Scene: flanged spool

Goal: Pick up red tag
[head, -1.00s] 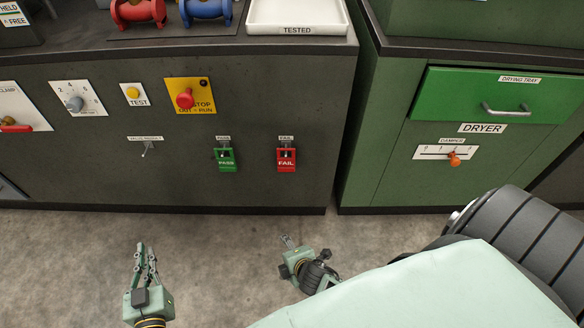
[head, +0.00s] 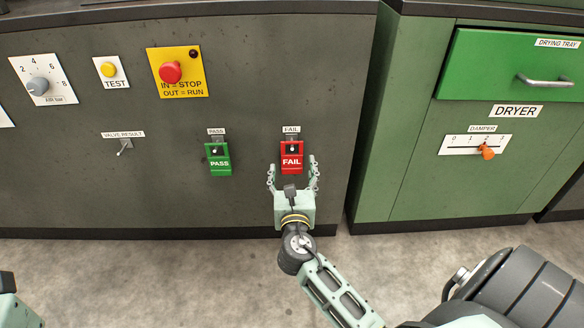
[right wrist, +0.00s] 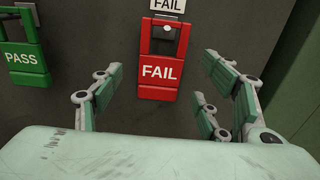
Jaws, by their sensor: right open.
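The red tag (head: 291,161), marked FAIL, hangs on the dark cabinet front under a small FAIL label. In the right wrist view the red tag (right wrist: 162,72) is near the top middle, with a dark opening in its upper part. My right gripper (head: 292,172) is open just in front of it, with its fingers to the left and right of the tag's lower part. In the right wrist view the fingers (right wrist: 165,90) are spread wide with nothing held between them. At the lower left edge of the head view only a small part of my left arm shows.
A green PASS tag (head: 218,160) hangs to the left of the red tag. A valve result switch (head: 124,147), a yellow test button (head: 108,70) and a red stop button (head: 170,72) are on the same panel. A green dryer cabinet (head: 420,140) stands to the right.

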